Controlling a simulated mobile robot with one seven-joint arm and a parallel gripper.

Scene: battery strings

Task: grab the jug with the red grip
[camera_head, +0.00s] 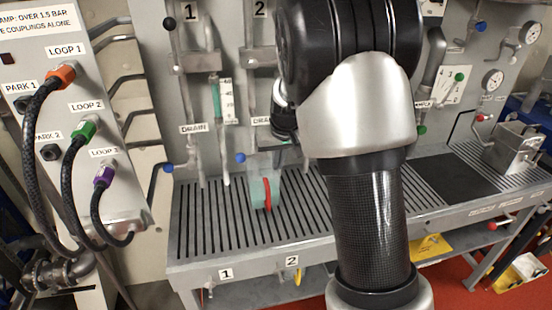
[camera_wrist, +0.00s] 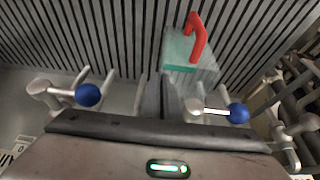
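The jug (camera_head: 258,187) is a clear, greenish box-shaped vessel with a red grip (camera_head: 267,194). It stands on the slatted drain bench under the station marked 2. In the wrist view the jug (camera_wrist: 180,52) is just right of centre at the top, its red grip (camera_wrist: 197,40) facing the upper right. My gripper (camera_wrist: 162,82) shows at the bottom middle of the wrist view. Its dark fingers are close together with nothing between them, and they are apart from the jug. In the head view my arm hides the bench right of the jug, and the fingertips cannot be made out.
Blue-knobbed valve levers (camera_wrist: 88,95) show on both sides of my fingers in the wrist view. A steel container (camera_head: 512,148) stands at the bench's right end. Hoses (camera_head: 70,180) hang from the left panel. The slatted bench (camera_head: 205,225) is clear left of the jug.

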